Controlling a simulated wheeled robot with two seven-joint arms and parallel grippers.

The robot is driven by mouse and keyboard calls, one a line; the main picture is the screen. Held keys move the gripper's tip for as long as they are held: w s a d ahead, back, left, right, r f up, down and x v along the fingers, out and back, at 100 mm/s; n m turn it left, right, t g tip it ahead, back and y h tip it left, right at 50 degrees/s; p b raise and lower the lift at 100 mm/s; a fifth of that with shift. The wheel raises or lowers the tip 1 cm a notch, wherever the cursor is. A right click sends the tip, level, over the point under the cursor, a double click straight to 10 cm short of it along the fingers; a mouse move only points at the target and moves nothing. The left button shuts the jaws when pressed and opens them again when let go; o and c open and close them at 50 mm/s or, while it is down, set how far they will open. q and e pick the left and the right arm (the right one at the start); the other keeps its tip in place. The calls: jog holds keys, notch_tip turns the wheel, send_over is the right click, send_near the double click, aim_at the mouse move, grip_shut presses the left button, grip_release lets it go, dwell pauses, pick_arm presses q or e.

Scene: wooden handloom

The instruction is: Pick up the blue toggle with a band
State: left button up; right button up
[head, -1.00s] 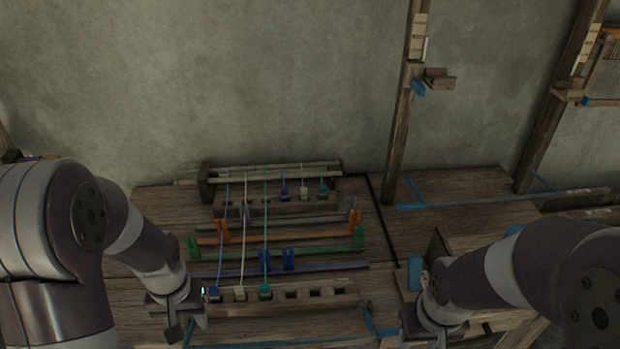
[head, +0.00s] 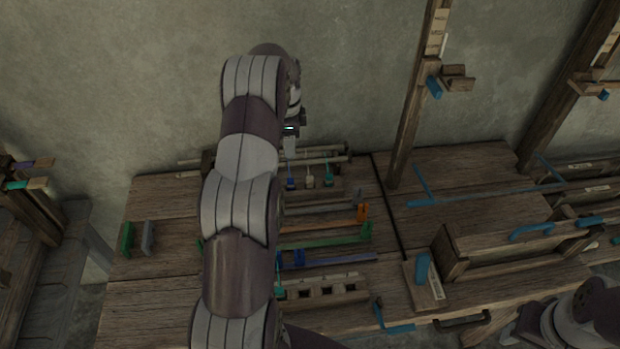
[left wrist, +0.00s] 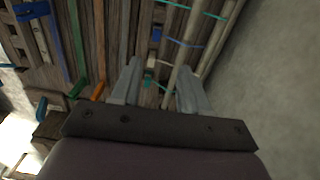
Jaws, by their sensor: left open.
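The blue toggle (head: 291,183) stands in the back rack (head: 345,190), left of a cream toggle (head: 310,182) and a teal toggle (head: 328,182). A thin blue band runs up from it towards the rods behind. My left gripper (head: 290,146) is open and empty above the back rods, behind the blue toggle. In the left wrist view its spread fingers (left wrist: 160,78) have the teal toggle (left wrist: 148,80) between them in the picture, and the blue toggle (left wrist: 156,34) shows farther up. My left arm hides the left part of the racks. My right gripper is out of view.
A front rack (head: 325,291) with square holes lies nearer. Orange, green and blue bars (head: 335,259) lie between the racks. A wooden post (head: 408,110) and a box with blue handles (head: 515,250) stand right. The wall is close behind the rods.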

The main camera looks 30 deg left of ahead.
pick_arm(q)
jog(key=b, duration=0.5)
send_over(291, 179)
jog(key=f, duration=0.6)
jog(key=shift+w+a, duration=0.1)
jog(key=shift+a, duration=0.15)
jog(key=shift+f+p, duration=0.35)
jog(key=shift+p, duration=0.45)
jog(key=f, duration=0.1)
jog(key=f+p, duration=0.1)
jog(key=f, duration=0.3)
jog(key=shift+s+d+f, duration=0.2)
jog(key=shift+d, duration=0.05)
jog(key=shift+w+f, duration=0.1)
jog(key=shift+f, duration=0.15)
grip_shut()
